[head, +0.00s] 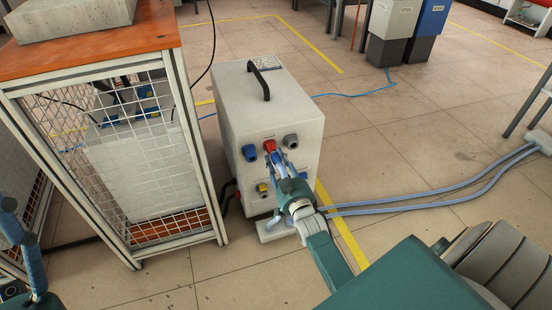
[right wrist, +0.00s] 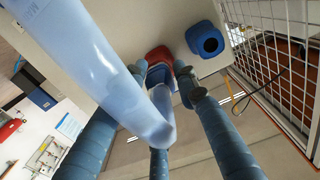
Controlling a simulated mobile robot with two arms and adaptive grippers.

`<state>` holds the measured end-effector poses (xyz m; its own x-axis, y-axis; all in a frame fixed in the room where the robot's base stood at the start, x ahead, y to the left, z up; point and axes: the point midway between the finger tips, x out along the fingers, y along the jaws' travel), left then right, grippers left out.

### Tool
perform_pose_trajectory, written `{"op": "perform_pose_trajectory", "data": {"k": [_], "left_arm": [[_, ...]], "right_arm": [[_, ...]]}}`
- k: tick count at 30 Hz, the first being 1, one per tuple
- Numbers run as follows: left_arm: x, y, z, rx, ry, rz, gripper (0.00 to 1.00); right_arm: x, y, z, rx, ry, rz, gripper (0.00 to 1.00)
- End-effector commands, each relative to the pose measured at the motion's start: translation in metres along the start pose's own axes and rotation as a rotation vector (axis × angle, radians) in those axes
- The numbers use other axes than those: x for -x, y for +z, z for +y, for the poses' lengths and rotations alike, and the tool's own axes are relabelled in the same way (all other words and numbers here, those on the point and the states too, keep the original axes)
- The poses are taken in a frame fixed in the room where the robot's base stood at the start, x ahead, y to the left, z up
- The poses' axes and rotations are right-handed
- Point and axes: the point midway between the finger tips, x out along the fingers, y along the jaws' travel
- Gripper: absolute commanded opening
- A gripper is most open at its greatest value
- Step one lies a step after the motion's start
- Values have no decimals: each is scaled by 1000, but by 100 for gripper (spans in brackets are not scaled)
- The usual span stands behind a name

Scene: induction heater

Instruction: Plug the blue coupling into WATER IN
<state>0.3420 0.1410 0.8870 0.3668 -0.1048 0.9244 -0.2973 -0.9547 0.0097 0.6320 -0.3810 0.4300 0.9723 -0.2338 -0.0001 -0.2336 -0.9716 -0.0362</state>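A grey heater box (head: 236,95) with a black handle stands on the floor. Its front carries a blue socket (head: 249,153), a red socket (head: 270,145) and a grey socket (head: 291,141); their labels are unreadable. My right gripper (head: 279,160) is at the box front, just below the red socket. In the right wrist view its fingers close around the blue coupling (right wrist: 158,76), which sits right in front of the red socket (right wrist: 158,54). I cannot tell whether they touch. The blue socket (right wrist: 205,39) is beside it, empty. My left gripper (head: 30,240) is partly cut off at the left edge.
A mesh-sided cart (head: 150,170) with an orange top stands close left of the box. Floor behind the box is mostly clear.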

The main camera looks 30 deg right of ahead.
Motion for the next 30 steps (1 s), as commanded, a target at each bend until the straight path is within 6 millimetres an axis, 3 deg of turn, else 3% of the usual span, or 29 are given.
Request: {"op": "perform_pose_trajectory", "data": {"k": [1,3,8,9,14,25,30], "left_arm": [[0,0,0,0,0,1,62],[0,-1,0,0,0,3,62],[0,-2,0,1,0,6,62],[0,-2,0,1,0,6,62],[0,-2,0,2,0,6,62],[1,-1,1,6,-1,2,62],[0,-1,1,4,-1,3,62]], "right_arm": [[0,0,0,0,0,0,14],[0,0,0,0,0,0,0],[0,0,0,0,0,0,0],[0,0,0,0,0,0,29],[0,0,0,0,0,0,61],[4,0,0,0,0,0,62],[28,2,0,-1,0,-3,62]]}}
